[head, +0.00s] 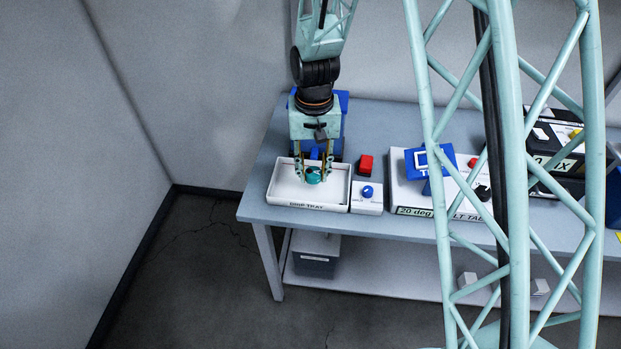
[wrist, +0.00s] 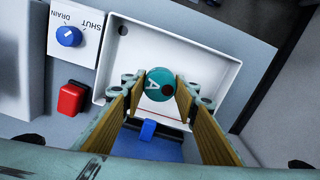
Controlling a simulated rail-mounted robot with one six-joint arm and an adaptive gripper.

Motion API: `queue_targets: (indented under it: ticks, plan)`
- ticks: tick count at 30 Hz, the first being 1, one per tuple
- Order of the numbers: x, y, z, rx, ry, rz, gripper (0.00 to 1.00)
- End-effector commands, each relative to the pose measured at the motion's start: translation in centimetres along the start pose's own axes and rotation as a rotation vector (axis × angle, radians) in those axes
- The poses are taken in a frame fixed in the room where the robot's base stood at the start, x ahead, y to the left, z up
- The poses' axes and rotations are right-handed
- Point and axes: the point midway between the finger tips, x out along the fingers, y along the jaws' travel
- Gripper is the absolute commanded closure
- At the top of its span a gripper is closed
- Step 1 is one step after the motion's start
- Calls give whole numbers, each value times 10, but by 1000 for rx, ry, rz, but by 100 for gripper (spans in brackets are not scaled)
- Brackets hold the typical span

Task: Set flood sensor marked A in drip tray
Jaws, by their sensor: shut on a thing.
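The flood sensor marked A (wrist: 166,84) is a round teal piece with a letter A and a dark red dot on top. My gripper (wrist: 158,88) is shut on it, with one finger on each side. In the head view my gripper (head: 313,172) holds the teal sensor (head: 314,176) over the white drip tray (head: 288,199), inside the outline of its walls. The tray also shows in the wrist view (wrist: 222,58) behind the sensor. I cannot tell whether the sensor touches the tray floor.
Right of the tray in the head view are a red block (head: 366,164) and a white drain box with a blue knob (head: 367,192). A white tilt table (head: 408,190) stands further right. A blue object (head: 341,135) is behind the tray. The bench's front left corner is clear.

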Motion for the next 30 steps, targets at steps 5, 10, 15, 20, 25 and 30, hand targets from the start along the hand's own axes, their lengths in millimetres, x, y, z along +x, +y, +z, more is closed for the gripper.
queue_targets:
  ticks: [5,10,15,20,25,30]
  plan:
    - [0,-1,-1,0,0,0,84]
    - [0,-1,-1,0,0,0,84]
    - [1,-6,-5,0,0,0,84]
    - [14,-8,-6,0,-3,1,84]
    - [31,-8,-6,0,-2,1,84]
    - [36,-8,-7,0,0,0,84]
